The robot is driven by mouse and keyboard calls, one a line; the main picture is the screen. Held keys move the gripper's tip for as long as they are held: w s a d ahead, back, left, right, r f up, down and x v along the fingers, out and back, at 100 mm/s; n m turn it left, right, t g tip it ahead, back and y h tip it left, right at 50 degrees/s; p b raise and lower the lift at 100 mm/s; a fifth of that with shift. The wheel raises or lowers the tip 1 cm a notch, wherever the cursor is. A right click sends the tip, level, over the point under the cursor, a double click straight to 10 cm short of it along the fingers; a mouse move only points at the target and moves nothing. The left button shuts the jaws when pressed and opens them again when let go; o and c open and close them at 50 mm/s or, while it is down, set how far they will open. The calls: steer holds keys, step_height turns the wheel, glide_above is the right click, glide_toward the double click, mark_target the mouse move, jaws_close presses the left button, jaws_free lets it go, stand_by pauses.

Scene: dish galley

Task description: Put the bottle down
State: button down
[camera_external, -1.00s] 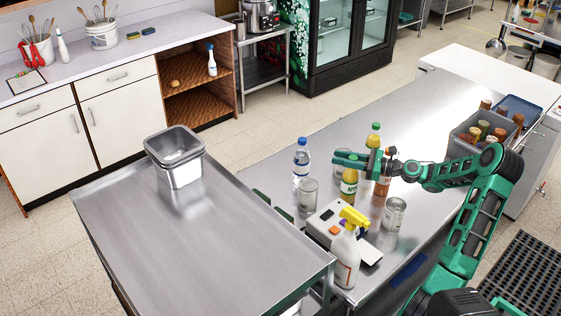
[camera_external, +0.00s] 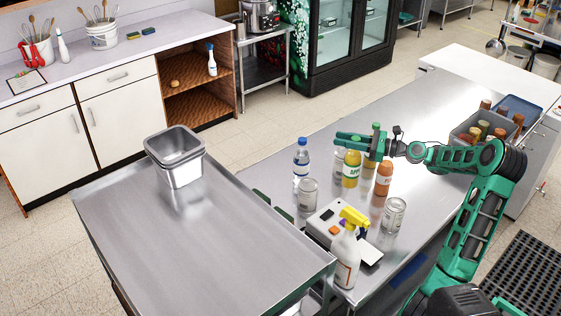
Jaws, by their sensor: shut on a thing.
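My gripper (camera_external: 350,139) reaches in from the right over the steel counter and is shut on a yellow bottle with a green-and-white label (camera_external: 351,169). The bottle hangs upright below the fingers, and its top is hidden by them. It appears raised above the counter, but the gap under its base is hard to judge. An orange bottle (camera_external: 384,179) stands just to its right. A green cap (camera_external: 375,127) shows behind my gripper, with the bottle below it mostly hidden.
A can (camera_external: 339,166) stands close behind the held bottle on the left. The steel counter's far right stretch (camera_external: 430,115) is clear.

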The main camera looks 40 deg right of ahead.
step_height(320, 180, up, 10)
stand_by(0.3)
steer(key=w+a+r+n+g+y, duration=0.2)
steer(key=a, duration=1)
steer(key=w+a+r+n+g+y, duration=0.1)
steer(key=w+a+r+y, duration=0.15)
steer(key=a, duration=0.85)
steer(key=s+a+r+n+g+y, duration=0.1)
steer(key=s+a+r+n+g, duration=0.1)
steer(key=a, duration=0.9)
steer(key=s+a+r+n+g+y, duration=0.1)
steer(key=s+a+g, duration=0.1)
steer(key=a, duration=0.8)
steer(key=s+a+r+n+g+y, duration=0.1)
steer(key=s+a+r+n+g, duration=0.25)
steer(key=s+a, duration=1.1)
steer(key=s+a+r+n+g+y, duration=0.1)
steer(key=s+a+r+n+g, duration=0.3)
steer(key=s+a, duration=1.1)
steer(key=w+d+f+m, duration=0.1)
steer(key=w+d+f, duration=0.1)
steer(key=w+f, duration=0.9)
steer(key=shift+w+d+f+m+g, duration=0.25)
steer(key=shift+w+f+m+g, duration=0.15)
steer(key=shift+w, duration=0.45)
